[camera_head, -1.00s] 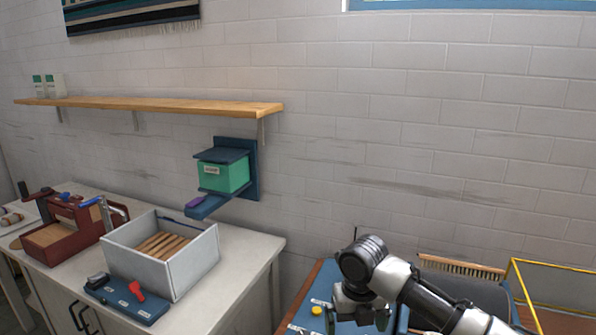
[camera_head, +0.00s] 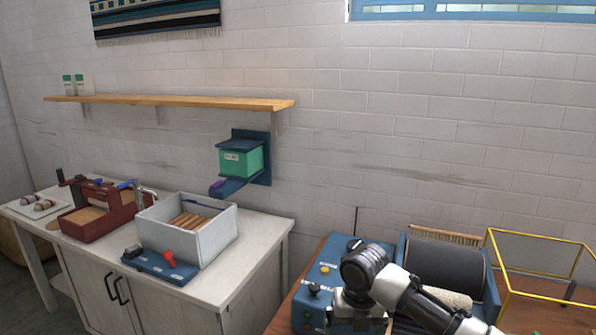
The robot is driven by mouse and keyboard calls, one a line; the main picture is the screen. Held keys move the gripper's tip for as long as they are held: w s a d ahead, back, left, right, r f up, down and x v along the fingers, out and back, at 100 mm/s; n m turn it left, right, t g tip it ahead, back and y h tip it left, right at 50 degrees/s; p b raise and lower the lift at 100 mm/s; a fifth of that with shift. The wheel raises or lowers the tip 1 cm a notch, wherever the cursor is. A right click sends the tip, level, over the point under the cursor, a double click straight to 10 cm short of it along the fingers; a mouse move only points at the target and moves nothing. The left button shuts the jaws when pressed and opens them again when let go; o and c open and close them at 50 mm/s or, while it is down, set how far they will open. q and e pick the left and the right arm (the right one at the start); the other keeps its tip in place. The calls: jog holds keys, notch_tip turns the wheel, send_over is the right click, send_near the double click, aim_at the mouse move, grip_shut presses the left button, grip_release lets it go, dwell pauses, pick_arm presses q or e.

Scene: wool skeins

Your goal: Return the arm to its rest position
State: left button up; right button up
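My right arm comes in from the lower right in the head view. Its gripper (camera_head: 356,325) points down at the bottom edge, in front of a blue machine (camera_head: 318,290) on the wooden table. The fingertips are cut off or hidden, so I cannot tell whether it is open or shut, or whether it holds anything. My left arm and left gripper are not in view.
A white counter (camera_head: 262,240) at left holds a grey box (camera_head: 195,248) of wooden sticks, a blue switch panel (camera_head: 160,268) and a red device (camera_head: 90,222). A shelf (camera_head: 180,101) is above.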

jog(key=s+d+f+m+t, duration=0.1)
jog(key=s+d+f+m, duration=0.15)
jog(key=f+m, duration=0.6)
jog(key=s+d+f+m+y, duration=0.1)
jog(key=s+f+m, duration=0.25)
jog(key=f, duration=1.05)
jog(key=s+d+f+m+t, duration=0.1)
jog(key=s+d+f+m, duration=0.1)
jog(key=f+m, duration=0.75)
jog(key=s+d+f+m, duration=0.2)
jog(key=s+f+m, duration=0.1)
jog(key=s+f, duration=0.6)
jog(key=s+d+f+m, duration=0.35)
jog(key=s+f, duration=0.35)
jog(key=s, duration=0.4)
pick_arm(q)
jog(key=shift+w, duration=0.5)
pick_arm(e)
jog(key=s+f+m, duration=0.2)
jog(key=s+m, duration=0.1)
jog(key=s, duration=0.7)
jog(key=s+d+f+m+g+h, duration=0.1)
jog(key=s+f+m, duration=0.1)
jog(key=s, duration=0.8)
jog(key=shift+s+f+m, duration=0.3)
jog(key=shift+f+m, duration=0.1)
jog(key=shift+f, duration=0.1)
